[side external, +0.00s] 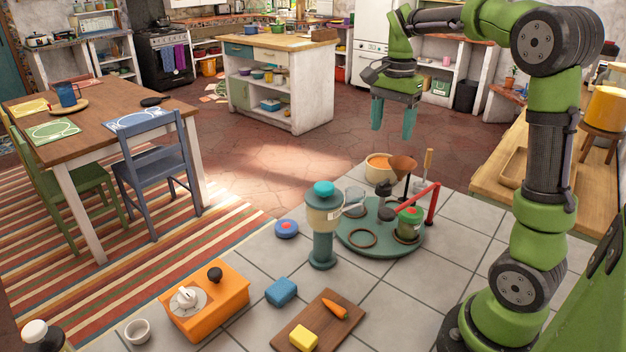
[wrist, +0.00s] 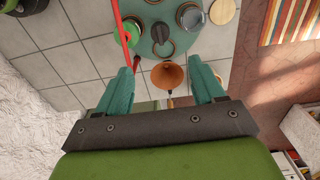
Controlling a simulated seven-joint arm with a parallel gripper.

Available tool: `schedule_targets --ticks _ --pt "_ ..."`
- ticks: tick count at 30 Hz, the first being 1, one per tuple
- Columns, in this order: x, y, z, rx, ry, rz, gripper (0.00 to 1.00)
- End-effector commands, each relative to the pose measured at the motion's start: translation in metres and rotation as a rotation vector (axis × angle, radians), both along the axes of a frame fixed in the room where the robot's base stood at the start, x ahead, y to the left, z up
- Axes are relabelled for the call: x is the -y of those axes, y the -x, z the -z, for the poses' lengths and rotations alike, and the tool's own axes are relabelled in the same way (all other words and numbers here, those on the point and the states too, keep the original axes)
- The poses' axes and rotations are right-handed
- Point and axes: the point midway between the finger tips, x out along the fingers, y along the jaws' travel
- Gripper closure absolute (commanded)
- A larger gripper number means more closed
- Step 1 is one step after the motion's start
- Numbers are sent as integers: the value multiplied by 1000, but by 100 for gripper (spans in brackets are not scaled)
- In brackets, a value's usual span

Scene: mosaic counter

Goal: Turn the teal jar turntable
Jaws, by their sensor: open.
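The teal turntable (side external: 385,250) is a low round disc on the grey tiled counter. A green jar (side external: 409,222) with a red spot on top and dark rings (side external: 362,238) stand out on it. A dark knob-like piece (side external: 386,211) rises near its middle. In the wrist view the teal disc (wrist: 146,40) is at the top, partly cut off. My gripper (side external: 393,130) is open and empty, well above and behind the turntable, pointing down. Its two teal fingers also show in the wrist view (wrist: 163,68), apart.
A red bar (side external: 424,200) reaches over the turntable's right side. A brown funnel (side external: 404,165) and an orange-rimmed bowl (side external: 380,168) stand behind it. A teal-topped grinder-like stand (side external: 322,225) is at its left. An orange box (side external: 205,300) and cutting board (side external: 318,322) are in front.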

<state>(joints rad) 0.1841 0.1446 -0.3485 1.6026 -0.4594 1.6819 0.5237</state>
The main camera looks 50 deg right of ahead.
Motion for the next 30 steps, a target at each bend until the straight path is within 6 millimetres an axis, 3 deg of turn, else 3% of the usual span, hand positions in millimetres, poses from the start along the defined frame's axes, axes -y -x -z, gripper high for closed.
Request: schedule_targets --ticks 5,9,20,30 --pt "1 0 -28 3 2 1 32" --pt "0 -5 -11 36 25 -160 32" --pt "-62 7 6 218 38 -551 32" --pt "-126 32 13 388 89 -837 32"
